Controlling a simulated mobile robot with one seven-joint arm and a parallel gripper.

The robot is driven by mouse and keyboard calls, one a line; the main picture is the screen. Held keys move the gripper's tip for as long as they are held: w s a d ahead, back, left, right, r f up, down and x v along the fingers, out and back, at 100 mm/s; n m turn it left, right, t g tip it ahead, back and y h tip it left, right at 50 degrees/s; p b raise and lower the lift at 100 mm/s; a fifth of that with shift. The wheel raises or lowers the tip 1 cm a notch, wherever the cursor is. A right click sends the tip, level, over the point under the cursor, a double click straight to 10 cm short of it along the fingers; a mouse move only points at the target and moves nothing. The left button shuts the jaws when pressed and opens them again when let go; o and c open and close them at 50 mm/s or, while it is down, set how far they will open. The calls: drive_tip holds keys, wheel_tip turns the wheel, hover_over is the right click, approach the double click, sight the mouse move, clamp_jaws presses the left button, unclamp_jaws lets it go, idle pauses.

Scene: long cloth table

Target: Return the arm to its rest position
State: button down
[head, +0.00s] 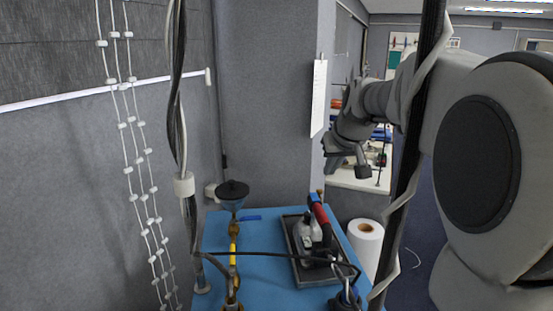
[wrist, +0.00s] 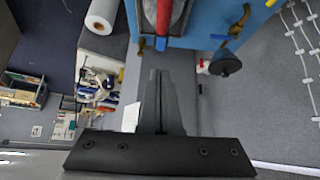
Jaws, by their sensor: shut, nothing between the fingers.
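My gripper (head: 348,160) is raised in the air in the head view, above and beyond the right rear corner of the blue table. In the wrist view its two dark fingers (wrist: 158,78) lie together, shut with nothing between them. My arm reaches in from the right side of the head view, with the elbow close to the camera. The gripper touches nothing that I can see.
The blue table (head: 265,281) holds a dark tray (head: 312,277) with a red-handled tool (head: 320,217). Yellow-handled fittings (head: 234,245) and a black funnel-like piece (head: 232,190) stand left. A white roll (head: 366,240) stands right. Cables hang in front, near my arm.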

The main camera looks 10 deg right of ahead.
drive_tip(key=s+a+f, duration=0.2)
drive_tip(key=s+a, duration=0.1)
drive_tip(key=s, duration=0.7)
drive_tip(key=s+a+f+g, duration=0.1)
drive_tip(key=s+a+f, duration=0.2)
drive_tip(key=s, duration=0.6)
drive_tip(key=s+a+f+g, duration=0.1)
drive_tip(key=s+a, duration=0.4)
drive_tip(key=s, duration=0.5)
drive_tip(key=shift+s+a+f+n+y, duration=0.15)
drive_tip(key=shift+s+f+n+y, duration=0.2)
drive_tip(key=shift+f, duration=0.55)
